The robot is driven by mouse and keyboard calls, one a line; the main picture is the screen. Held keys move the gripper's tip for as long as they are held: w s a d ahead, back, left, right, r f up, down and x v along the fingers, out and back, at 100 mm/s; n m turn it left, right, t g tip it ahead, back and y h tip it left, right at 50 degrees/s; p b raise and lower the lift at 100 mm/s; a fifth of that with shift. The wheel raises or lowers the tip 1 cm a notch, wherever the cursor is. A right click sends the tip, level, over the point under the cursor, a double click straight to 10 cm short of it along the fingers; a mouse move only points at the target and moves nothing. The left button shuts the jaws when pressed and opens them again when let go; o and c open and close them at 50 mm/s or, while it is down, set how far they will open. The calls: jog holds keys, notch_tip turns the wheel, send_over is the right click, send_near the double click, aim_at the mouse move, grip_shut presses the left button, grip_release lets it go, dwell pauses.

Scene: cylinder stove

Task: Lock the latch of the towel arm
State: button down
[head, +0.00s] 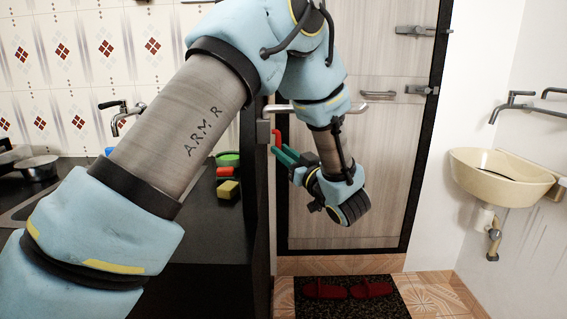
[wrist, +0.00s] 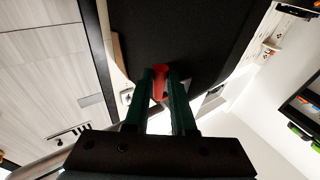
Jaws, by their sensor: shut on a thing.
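The towel arm (head: 282,108) is a grey metal bar that sticks out to the right from a mount at the dark counter's end, in the head view. Part of it passes behind my arm. A small red latch (head: 276,137) shows below the bar, by the counter's side. My gripper (head: 279,151) has green fingers that reach left to the latch. In the wrist view the red latch (wrist: 159,82) sits between the two fingertips (wrist: 162,74), and my gripper is shut on it. The fingers hide part of the latch, so I cannot tell whether it is locked.
The dark counter (head: 215,225) with its side panel stands left of my gripper. A wooden door (head: 400,140) is behind, a washbasin (head: 500,175) at right. A dark mat (head: 385,303) lies on the floor.

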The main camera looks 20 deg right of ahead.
jog(key=c, duration=0.8)
grip_release()
jog(key=shift+o, duration=0.2)
jog(key=b+v, duration=0.2)
jog(key=v, duration=0.8)
jog(key=shift+s, duration=0.4)
jog(key=shift+d, duration=0.1)
